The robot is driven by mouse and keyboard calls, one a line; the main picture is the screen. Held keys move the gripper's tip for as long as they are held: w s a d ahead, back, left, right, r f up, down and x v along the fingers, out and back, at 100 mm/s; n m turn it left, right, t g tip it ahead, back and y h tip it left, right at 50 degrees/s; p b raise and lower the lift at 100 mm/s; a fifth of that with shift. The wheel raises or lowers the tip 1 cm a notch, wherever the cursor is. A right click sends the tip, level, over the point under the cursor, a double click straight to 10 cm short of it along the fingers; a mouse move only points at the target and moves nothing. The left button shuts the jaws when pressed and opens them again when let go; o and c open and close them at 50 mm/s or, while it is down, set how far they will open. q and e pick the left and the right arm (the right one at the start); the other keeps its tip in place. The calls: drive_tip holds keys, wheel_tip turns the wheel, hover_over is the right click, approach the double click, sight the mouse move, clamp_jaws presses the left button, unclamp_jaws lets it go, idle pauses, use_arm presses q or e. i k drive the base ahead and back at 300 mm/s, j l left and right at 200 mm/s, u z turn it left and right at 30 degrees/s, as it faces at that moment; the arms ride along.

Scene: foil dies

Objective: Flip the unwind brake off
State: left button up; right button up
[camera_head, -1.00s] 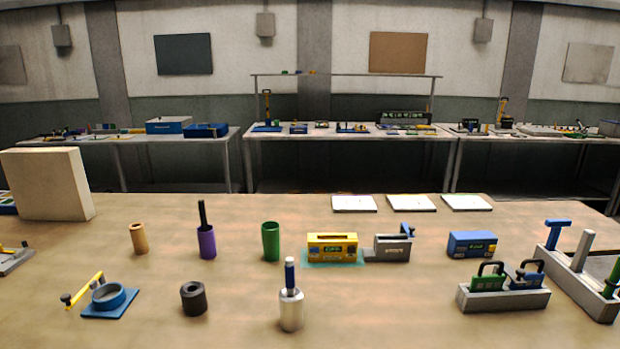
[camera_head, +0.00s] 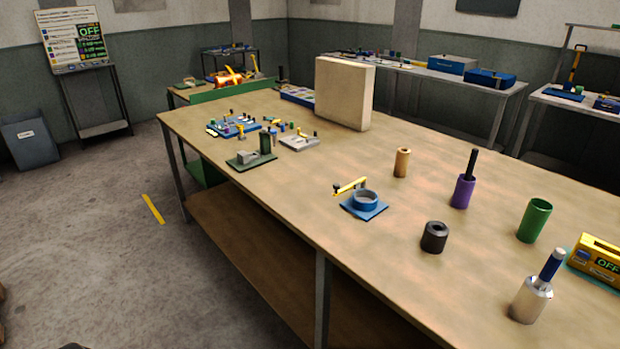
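I cannot tell for sure which thing is the unwind brake. A blue plate with a round blue ring (camera_head: 366,200) and a yellow lever (camera_head: 351,185) sits near the table's front edge, mid-view; the lever slants up to the right beside the ring. A blue board (camera_head: 233,128) with several small knobs lies at the table's left end. A grey plate with small levers (camera_head: 300,142) lies to its right. A yellow box (camera_head: 598,258) marked OFF is cut by the right edge. Neither gripper is in view.
Open floor (camera_head: 110,260) lies left. A sign board (camera_head: 74,40) stands behind.

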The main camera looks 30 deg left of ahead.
sight(336, 186)
drive_tip(key=u, duration=0.8)
